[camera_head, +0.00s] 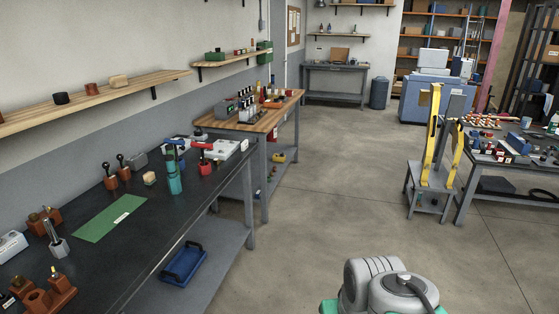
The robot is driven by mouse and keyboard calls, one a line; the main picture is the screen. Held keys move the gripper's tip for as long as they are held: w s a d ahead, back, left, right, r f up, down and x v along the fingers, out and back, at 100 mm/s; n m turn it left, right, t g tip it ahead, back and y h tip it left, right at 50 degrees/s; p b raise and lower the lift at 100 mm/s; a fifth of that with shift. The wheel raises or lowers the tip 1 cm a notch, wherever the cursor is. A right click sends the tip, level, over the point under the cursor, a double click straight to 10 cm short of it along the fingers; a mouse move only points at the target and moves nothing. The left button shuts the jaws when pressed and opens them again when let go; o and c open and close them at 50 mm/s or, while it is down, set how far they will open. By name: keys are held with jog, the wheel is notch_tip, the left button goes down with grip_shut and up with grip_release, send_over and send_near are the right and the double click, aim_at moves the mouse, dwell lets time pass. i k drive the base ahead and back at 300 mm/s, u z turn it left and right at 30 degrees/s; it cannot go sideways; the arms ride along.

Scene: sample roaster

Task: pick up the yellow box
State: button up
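I cannot clearly make out a yellow box. My gripper is not in view; only a grey and green part of my own arm shows at the bottom.
The dark bench (150,240) holds a green mat (108,217), a teal bottle (174,178) and several tools. A wood-topped table (240,122) stands behind it. A grey stand with yellow uprights (457,138) is at the right. The middle floor (325,190) is clear.

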aim_at(277, 158)
jog(key=z, duration=0.55)
jog(key=i, duration=7.75)
jog(key=u, duration=3.35)
jog(key=i, duration=0.35)
jog(key=u, duration=0.1)
